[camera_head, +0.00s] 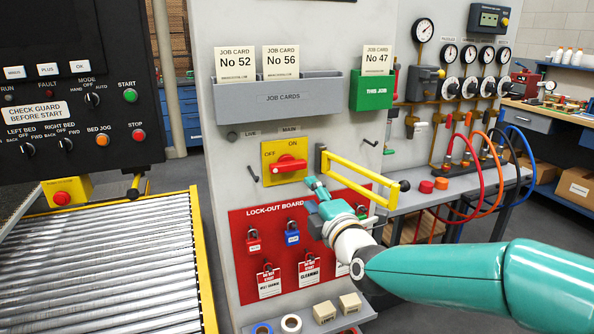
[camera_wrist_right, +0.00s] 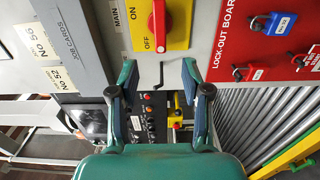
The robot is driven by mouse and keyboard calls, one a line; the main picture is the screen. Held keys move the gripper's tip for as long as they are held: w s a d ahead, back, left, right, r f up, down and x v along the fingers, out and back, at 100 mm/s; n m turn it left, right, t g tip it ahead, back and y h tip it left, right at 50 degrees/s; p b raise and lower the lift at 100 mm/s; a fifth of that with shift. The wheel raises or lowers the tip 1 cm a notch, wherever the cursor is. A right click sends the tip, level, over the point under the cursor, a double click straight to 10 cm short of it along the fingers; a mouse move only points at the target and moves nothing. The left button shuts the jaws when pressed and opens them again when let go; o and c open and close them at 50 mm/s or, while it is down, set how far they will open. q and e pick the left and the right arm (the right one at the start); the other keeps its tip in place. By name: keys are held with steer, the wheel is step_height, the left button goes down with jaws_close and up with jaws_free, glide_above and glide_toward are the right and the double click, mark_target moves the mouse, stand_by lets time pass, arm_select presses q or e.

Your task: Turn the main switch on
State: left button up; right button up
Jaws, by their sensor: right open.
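The main switch has a yellow plate (camera_head: 269,150) with OFF and ON marked along its top. Its red handle (camera_head: 291,164) lies roughly level across the plate. In the wrist view the handle (camera_wrist_right: 158,22) shows at the top, beyond my fingertips. My right gripper (camera_head: 316,187) is just below and right of the switch in the head view, apart from the handle. In the wrist view its two fingers (camera_wrist_right: 160,78) are spread with nothing between them. My left gripper is not in view.
A yellow bar (camera_head: 350,174) sticks out right of the switch, close to my right gripper. Below is the red lock-out board (camera_head: 243,230) with padlocks and tags. Black hooks (camera_head: 253,174) flank the switch. Above hangs a grey job card holder (camera_head: 280,98). A roller bed (camera_head: 100,270) lies left.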

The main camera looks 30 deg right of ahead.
mark_target(290, 169)
steer(key=p+x, duration=0.2)
steer(key=x, duration=1.1)
steer(key=shift+w+d+f, duration=0.15)
